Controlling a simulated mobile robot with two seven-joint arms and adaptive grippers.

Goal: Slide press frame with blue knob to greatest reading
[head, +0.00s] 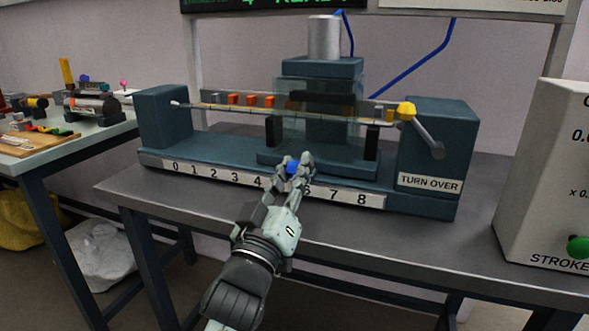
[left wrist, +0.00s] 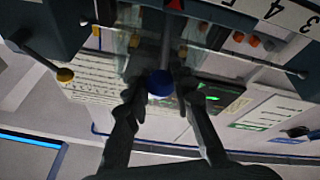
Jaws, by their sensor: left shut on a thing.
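The press frame (head: 322,68) is a dark teal carriage with a grey cylinder on top and a clear front guard. It stands right of the middle of its teal bed. The blue knob (head: 292,168) is at the frame's lower front. My left gripper (head: 298,164) is shut on it; the knob also shows between the fingers in the left wrist view (left wrist: 160,83). The scale strip (head: 225,178) reads 0 to 8 from left to right. My gripper hides the marks around 5. A red pointer (left wrist: 175,4) shows at the top edge of the left wrist view.
The right end block (head: 437,145) bears "TURN OVER". A pale box with a green knob (head: 578,246) stands at the right. Bed shows free right of the frame.

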